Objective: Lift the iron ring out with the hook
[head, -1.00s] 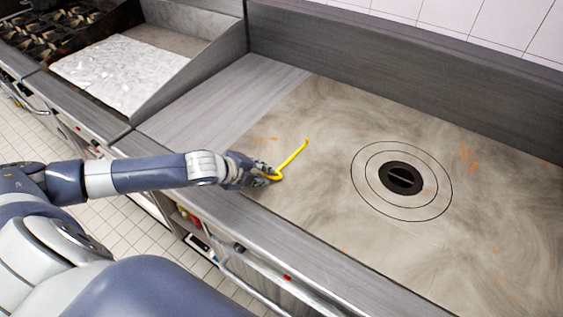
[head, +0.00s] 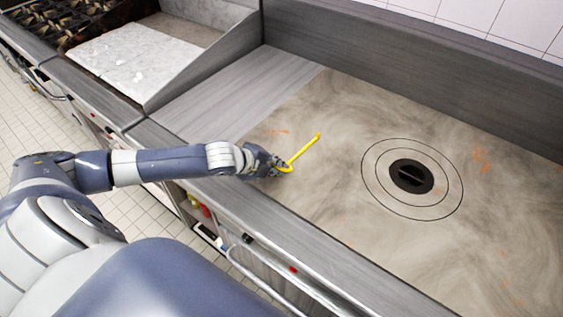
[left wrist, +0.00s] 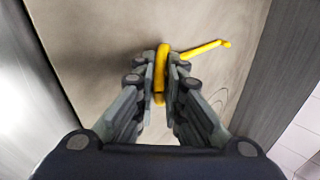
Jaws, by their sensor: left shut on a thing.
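A yellow hook (head: 304,150) is held by my left gripper (head: 278,166), over the left part of the steel plate. In the left wrist view, the fingers of my left gripper (left wrist: 161,88) are closed around the hook's looped handle (left wrist: 162,60), and its thin shaft (left wrist: 202,48) points to the right, away from the fingers. The iron ring (head: 378,182) lies flush in the plate, around a dark centre piece (head: 411,176) with a bar across its recess. The hook is well to the left of the ring and apart from it. My right gripper is not in view.
The grey steel plate (head: 480,240) is otherwise clear, with orange stains. A raised back wall (head: 420,70) runs behind it. To the left are a flat steel strip (head: 235,95), a white-topped griddle (head: 135,60) and burner grates (head: 60,20).

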